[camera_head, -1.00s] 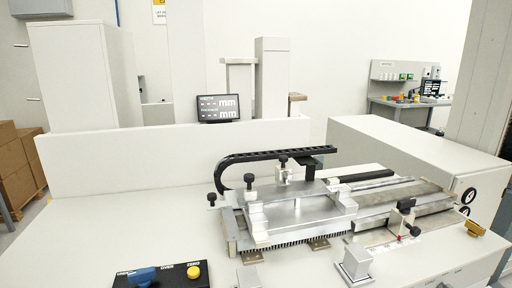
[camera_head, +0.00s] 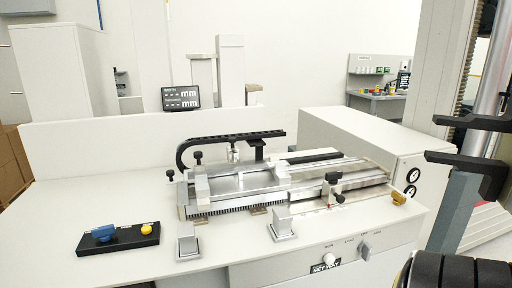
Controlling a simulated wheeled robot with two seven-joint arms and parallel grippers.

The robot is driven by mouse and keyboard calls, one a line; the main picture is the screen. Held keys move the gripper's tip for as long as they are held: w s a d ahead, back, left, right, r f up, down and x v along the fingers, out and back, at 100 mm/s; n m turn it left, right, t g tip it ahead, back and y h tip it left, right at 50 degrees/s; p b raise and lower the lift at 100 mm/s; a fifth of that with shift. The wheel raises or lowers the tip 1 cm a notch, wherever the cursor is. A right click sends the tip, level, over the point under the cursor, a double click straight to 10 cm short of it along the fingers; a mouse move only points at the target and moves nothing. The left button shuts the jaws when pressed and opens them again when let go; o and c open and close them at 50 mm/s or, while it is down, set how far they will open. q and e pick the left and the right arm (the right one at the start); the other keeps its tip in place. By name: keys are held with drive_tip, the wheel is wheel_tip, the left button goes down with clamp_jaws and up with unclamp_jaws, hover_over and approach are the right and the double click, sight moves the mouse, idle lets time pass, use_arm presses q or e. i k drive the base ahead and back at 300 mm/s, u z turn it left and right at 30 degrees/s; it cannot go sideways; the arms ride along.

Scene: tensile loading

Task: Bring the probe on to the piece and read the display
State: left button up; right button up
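The display (camera_head: 181,98) stands behind the bench's back panel. It shows two rows of dashes, each followed by "mm", and no digits. The measuring device (camera_head: 230,190) is a silver fixture on the bench with a black cable chain over it. A small black-knobbed holder with a red mark, perhaps the probe (camera_head: 334,189), stands on its right part. I cannot make out a separate piece on the metal bed. Two black fingers, apparently my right gripper (camera_head: 450,139), reach in from the right edge, apart and empty, well clear of the device. My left gripper is out of view.
A black control box (camera_head: 118,239) with a blue lever and yellow button sits at the bench's front left. Two small metal blocks (camera_head: 282,224) (camera_head: 187,243) stand in front of the device. A white cabinet (camera_head: 365,150) and a tall machine column stand at right. The bench's left is clear.

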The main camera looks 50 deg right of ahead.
sight(233, 151)
drive_tip(key=z, duration=1.1)
drive_tip(key=i, duration=0.15)
drive_tip(key=u, duration=0.4)
